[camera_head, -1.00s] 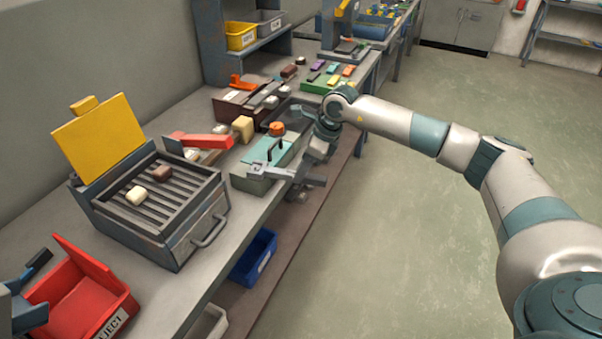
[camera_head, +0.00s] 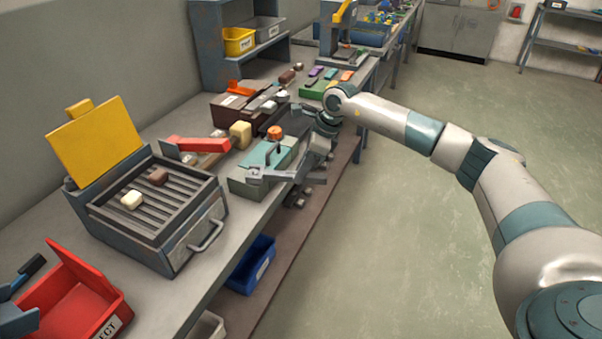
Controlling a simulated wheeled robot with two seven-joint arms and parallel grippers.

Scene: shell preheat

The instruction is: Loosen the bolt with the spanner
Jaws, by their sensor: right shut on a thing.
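My right gripper (camera_head: 298,174) is over the right edge of the bench, beside a grey-green box with a teal top (camera_head: 262,166). It is shut on a grey, bar-like tool that looks like the spanner (camera_head: 272,174). The tool's left end lies close to the front of the box; I cannot tell whether it touches anything. A short dark post (camera_head: 278,153) stands on the box, and an orange knob (camera_head: 274,132) shows just behind. I cannot make out the bolt for certain.
A grill box (camera_head: 150,215) with a raised yellow lid and two small blocks stands to the left. A red bin (camera_head: 75,300) is at the front left. A red-handled item (camera_head: 198,145) and a brown tray (camera_head: 228,107) lie behind. Open floor is at the right.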

